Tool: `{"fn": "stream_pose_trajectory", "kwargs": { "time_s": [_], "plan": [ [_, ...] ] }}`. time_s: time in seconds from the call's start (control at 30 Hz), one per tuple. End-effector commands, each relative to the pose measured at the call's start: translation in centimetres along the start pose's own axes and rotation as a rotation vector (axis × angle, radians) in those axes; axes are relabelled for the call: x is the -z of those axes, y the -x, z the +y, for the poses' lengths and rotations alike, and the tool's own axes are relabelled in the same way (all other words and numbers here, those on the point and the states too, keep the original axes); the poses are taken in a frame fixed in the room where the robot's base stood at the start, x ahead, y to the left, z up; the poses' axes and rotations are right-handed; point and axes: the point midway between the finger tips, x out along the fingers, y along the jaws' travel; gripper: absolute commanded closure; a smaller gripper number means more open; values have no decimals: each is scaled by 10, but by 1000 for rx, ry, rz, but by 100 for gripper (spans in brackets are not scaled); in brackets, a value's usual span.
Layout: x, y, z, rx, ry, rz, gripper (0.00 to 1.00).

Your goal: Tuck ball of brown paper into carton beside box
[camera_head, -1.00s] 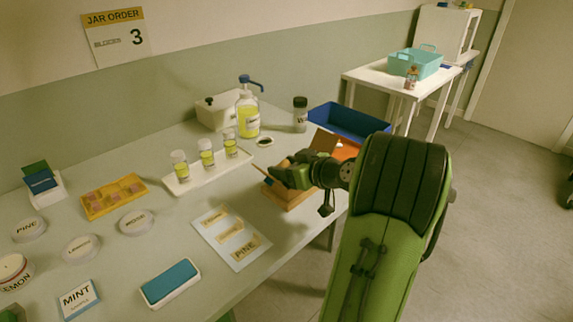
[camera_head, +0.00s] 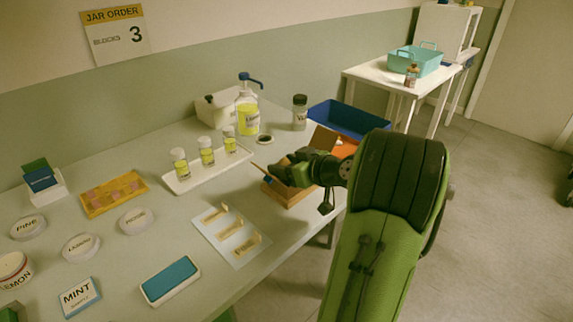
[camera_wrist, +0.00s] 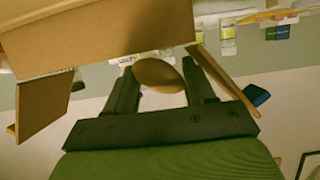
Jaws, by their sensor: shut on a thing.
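My gripper (camera_head: 288,172) is at the open brown carton (camera_head: 290,198) near the table's right edge. In the wrist view my gripper (camera_wrist: 160,72) is shut on a ball of brown paper (camera_wrist: 158,76), held between the two dark fingers. The carton's cardboard wall (camera_wrist: 100,36) and flaps show close to the fingers there. In the head view the gripper hides most of the ball and part of the carton's opening. An orange box (camera_head: 346,149) stands just behind the carton, partly hidden by my arm.
A blue bin (camera_head: 350,121) is behind the carton. A white tray (camera_head: 183,186) with yellow-liquid vials and a white sheet (camera_head: 212,237) lie left of it. A pump bottle (camera_head: 248,118) and dark-capped jar (camera_head: 300,113) stand farther back. The front-right table edge is close.

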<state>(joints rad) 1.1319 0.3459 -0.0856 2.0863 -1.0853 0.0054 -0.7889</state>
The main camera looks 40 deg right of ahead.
Motion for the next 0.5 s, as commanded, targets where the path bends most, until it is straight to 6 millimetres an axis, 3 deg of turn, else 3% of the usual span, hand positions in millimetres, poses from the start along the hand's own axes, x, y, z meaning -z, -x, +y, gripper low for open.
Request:
{"fn": "stream_pose_trajectory", "kwargs": {
  "time_s": [0.23,0.27,0.43,0.5],
  "plan": [
    [-1,-1,-1,3,0,0,74],
    [-1,-1,-1,3,0,0,42],
    [-1,-1,-1,4,0,0,16],
    [0,-1,-1,4,0,0,16]
  ]
}}
